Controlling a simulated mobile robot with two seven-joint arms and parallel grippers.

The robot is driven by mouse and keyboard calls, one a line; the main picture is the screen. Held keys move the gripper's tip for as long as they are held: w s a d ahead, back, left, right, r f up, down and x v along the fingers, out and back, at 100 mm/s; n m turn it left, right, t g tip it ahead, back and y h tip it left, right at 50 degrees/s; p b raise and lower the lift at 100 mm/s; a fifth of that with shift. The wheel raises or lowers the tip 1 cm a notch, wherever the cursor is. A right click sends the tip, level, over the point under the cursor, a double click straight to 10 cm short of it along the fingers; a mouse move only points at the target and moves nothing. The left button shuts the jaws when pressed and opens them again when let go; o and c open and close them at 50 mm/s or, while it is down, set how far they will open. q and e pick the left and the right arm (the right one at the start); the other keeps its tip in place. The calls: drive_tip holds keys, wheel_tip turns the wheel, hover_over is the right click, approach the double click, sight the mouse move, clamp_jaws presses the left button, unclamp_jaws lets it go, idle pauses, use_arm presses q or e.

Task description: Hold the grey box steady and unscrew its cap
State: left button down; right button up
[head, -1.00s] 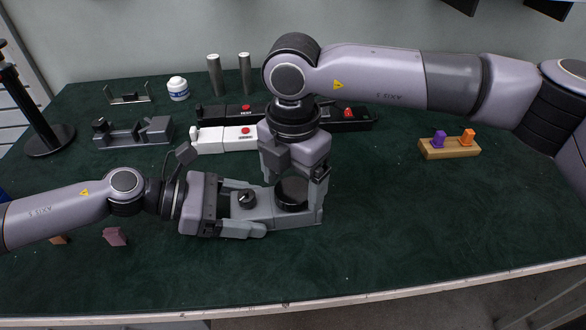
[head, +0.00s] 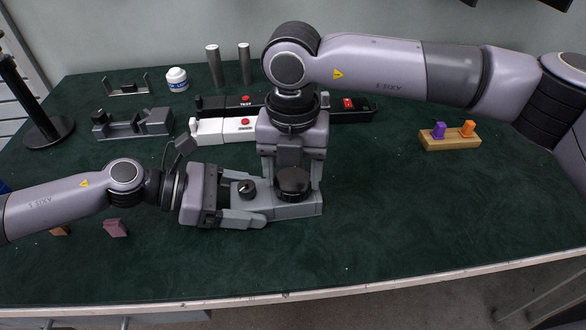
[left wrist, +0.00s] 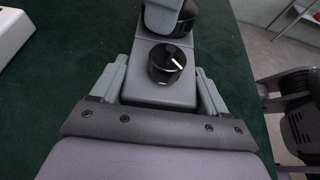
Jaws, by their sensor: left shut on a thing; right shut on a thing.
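The grey box (head: 300,210) lies flat on the green table, with a dark knob (head: 247,188) on its left part and a round black cap (head: 293,184) on its right part. My left gripper (head: 244,203) is shut on the box's left end, one finger along each side. In the left wrist view the knob (left wrist: 167,62) with a white mark sits between the fingers, and the cap is mostly hidden behind my right gripper. My right gripper (head: 292,170) points down from above and is shut on the cap, which still sits on the box.
Behind stand a white housing (head: 210,133), a black housing (head: 225,105), a grey bracket (head: 133,123), a white jar (head: 177,79) and two metal posts (head: 214,66). A wooden block (head: 450,140) with purple and orange pieces lies right. The front right table is clear.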

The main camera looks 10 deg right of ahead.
drive_tip(key=n, duration=1.4)
drive_tip(key=shift+n, duration=0.3)
drive_tip(key=n, duration=1.7)
drive_tip(key=shift+r, duration=0.1)
drive_tip(key=n, duration=0.9)
drive_tip(key=shift+n, duration=0.3)
drive_tip(key=n, duration=0.6)
drive_tip(key=shift+r, duration=0.25)
drive_tip(key=shift+r, duration=0.9)
